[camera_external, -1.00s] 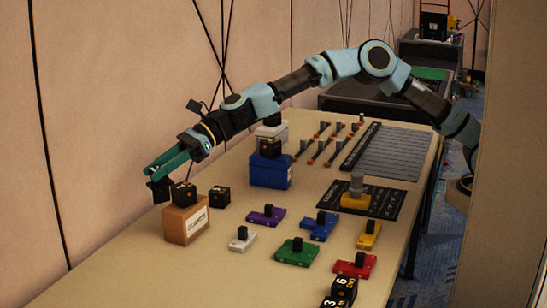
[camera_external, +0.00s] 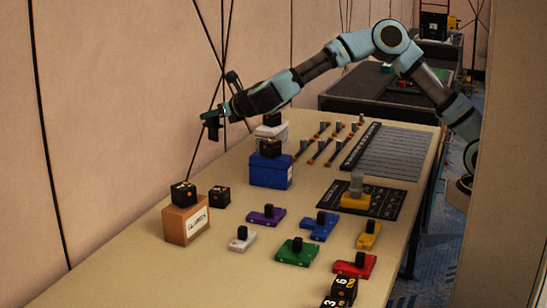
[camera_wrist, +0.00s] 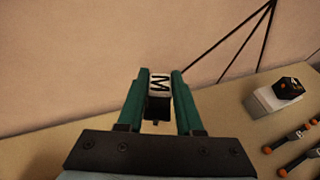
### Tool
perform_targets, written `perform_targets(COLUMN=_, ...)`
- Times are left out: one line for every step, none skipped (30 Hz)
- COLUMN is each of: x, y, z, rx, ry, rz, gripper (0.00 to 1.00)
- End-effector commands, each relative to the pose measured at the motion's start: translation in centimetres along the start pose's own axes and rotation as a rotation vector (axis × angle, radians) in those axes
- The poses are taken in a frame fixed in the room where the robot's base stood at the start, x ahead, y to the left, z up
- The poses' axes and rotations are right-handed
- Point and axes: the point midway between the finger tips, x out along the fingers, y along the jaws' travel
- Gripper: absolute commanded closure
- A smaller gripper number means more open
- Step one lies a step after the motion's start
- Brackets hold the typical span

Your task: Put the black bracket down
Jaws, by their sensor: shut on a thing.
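My gripper (camera_wrist: 157,95) has green fingers and is shut on a black bracket (camera_wrist: 158,107). The bracket shows a pale face with a dark letter M in the wrist view. In the external view my gripper (camera_external: 212,122) is held in the air near the wall, above the far left part of the table (camera_external: 200,270). The bracket is small and dark there, and its details cannot be made out.
A cardboard box (camera_external: 185,225) with dark cubes on and beside it stands at the left. A blue box (camera_external: 270,172) and a white box (camera_wrist: 258,103) stand near the back edge, each topped by a dark cube. Several coloured blocks with black knobs fill the middle. The front left table is clear.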

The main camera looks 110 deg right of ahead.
Motion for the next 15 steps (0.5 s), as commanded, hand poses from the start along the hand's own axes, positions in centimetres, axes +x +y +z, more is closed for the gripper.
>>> perform_targets(x=0.0, y=-0.9, z=0.2, rx=0.009, ry=-0.002, rz=-0.025, gripper=1.0)
perform_targets(x=0.2, y=-1.0, z=-0.3, rx=0.009, ry=0.001, rz=-0.029, gripper=1.0)
perform_targets(x=0.5, y=-0.8, z=-1.2, rx=0.008, ry=0.003, rz=-0.025, gripper=1.0)
perform_targets(x=0.7, y=-0.8, z=-1.6, rx=0.007, ry=0.001, rz=-0.024, gripper=1.0)
perform_targets(x=0.8, y=-0.8, z=-1.9, rx=0.007, ry=0.001, rz=-0.024, gripper=1.0)
perform_targets(x=1.0, y=-0.8, z=-2.4, rx=0.008, ry=0.001, rz=-0.023, gripper=1.0)
perform_targets(x=1.2, y=-0.8, z=-2.9, rx=0.007, ry=0.001, rz=-0.023, gripper=1.0)
perform_targets(x=1.4, y=-0.8, z=-3.3, rx=0.007, ry=0.001, rz=-0.024, gripper=1.0)
perform_targets(x=1.6, y=-0.8, z=-3.7, rx=0.008, ry=0.0, rz=-0.024, gripper=1.0)
perform_targets(x=1.7, y=-0.8, z=-4.0, rx=0.007, ry=-0.001, rz=-0.023, gripper=1.0)
perform_targets(x=1.8, y=-0.8, z=-4.3, rx=0.007, ry=-0.001, rz=-0.023, gripper=1.0)
perform_targets(x=2.0, y=-0.8, z=-4.8, rx=0.007, ry=0.001, rz=-0.023, gripper=1.0)
perform_targets(x=2.2, y=-0.8, z=-5.2, rx=0.007, ry=0.001, rz=-0.023, gripper=1.0)
perform_targets(x=2.4, y=-0.8, z=-5.6, rx=0.006, ry=0.001, rz=-0.023, gripper=1.0)
perform_targets(x=2.7, y=-0.8, z=-6.4, rx=0.006, ry=0.002, rz=-0.023, gripper=1.0)
